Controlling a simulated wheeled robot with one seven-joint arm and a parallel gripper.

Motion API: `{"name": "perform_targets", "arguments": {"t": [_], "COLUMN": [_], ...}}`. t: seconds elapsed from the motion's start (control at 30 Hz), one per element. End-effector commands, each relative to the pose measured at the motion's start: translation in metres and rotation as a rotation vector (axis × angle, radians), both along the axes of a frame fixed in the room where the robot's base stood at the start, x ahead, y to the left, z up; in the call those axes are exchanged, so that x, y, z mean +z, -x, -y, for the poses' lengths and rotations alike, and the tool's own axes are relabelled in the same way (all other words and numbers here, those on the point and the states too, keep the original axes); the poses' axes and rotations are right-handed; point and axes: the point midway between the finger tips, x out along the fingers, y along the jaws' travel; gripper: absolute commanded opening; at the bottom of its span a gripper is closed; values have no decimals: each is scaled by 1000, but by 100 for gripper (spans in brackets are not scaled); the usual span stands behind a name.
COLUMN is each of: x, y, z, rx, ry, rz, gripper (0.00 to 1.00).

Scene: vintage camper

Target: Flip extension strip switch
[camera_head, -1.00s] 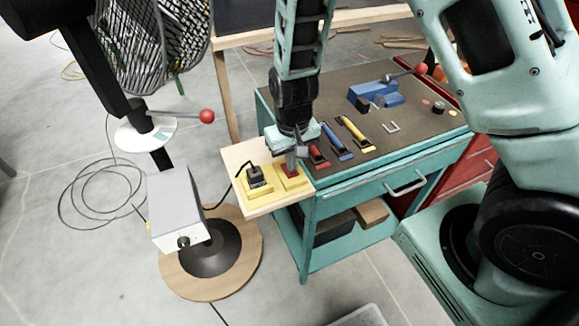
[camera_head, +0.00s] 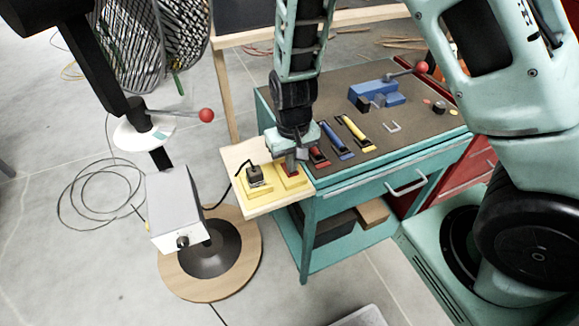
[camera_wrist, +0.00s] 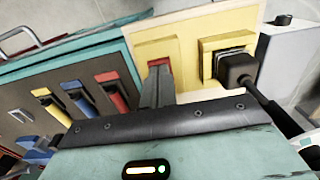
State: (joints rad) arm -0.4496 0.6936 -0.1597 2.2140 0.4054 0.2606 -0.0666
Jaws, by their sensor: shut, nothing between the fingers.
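The yellow extension strip (camera_head: 266,190) lies on a pale wooden board at the left end of the teal cart. A black plug (camera_head: 255,175) sits in its left part, and it also shows in the wrist view (camera_wrist: 238,68). The red switch (camera_head: 292,172) is in the right part and shows in the wrist view (camera_wrist: 159,62) just beyond the fingertips. My gripper (camera_head: 291,164) is shut and empty, pointing down at the switch. In the wrist view my gripper (camera_wrist: 157,78) covers part of the switch. Whether it touches the switch, and which way the switch is tilted, I cannot tell.
Red, blue and yellow handled tools (camera_head: 338,140) lie on the cart top (camera_head: 400,135) right of my gripper. A blue vise (camera_head: 378,92) stands farther back. A fan on a round wooden base (camera_head: 245,262) stands left, its grey box (camera_head: 178,208) close to the board.

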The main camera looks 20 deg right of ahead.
Motion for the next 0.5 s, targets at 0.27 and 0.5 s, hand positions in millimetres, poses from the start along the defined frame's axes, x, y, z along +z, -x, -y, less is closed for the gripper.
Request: {"name": "perform_targets", "arguments": {"t": [0.27,0.5], "x": [-5,-8], "y": [0,0], "z": [0,0], "rx": [0,0], "ry": [0,0], "rz": [0,0], "gripper": [0,0]}}
